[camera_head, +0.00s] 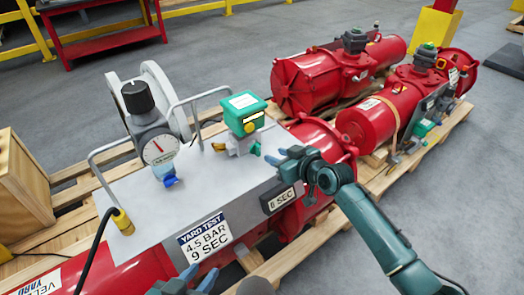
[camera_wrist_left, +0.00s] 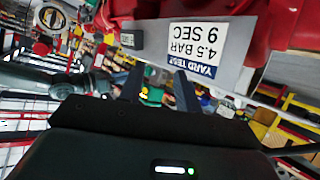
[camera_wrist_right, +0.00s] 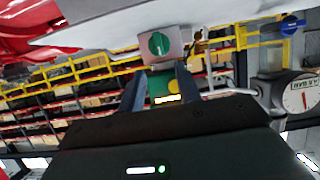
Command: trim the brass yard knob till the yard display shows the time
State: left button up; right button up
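The grey yard panel (camera_head: 150,205) carries a green-topped valve unit (camera_head: 243,104). Its yellow, brass-like round part (camera_head: 250,128) shows on the green box, also in the right wrist view (camera_wrist_right: 173,87); I cannot tell surely that it is the brass knob. A green slotted knob (camera_wrist_right: 159,44) is on the unit's grey body. The small yard display (camera_head: 281,200) appears to read 6 SEC. The yard test sign (camera_head: 205,237) reads 4.5 BAR, 9 SEC. My right gripper (camera_head: 285,158) is open and empty, right of the valve unit. My left gripper (camera_head: 195,279) is open, below the sign.
A pressure gauge (camera_head: 160,149) with a black knob (camera_head: 137,97) stands at the panel's left. Handrail tubes rise beside it. Red actuators (camera_head: 320,80) lie on pallets at the right. A wooden crate (camera_head: 22,185) is at the left.

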aim_at(260, 148)
jog(key=b+x, duration=0.2)
jog(key=x, duration=0.6)
jog(key=shift+r, duration=0.1)
jog(key=shift+c, duration=0.2)
grip_shut()
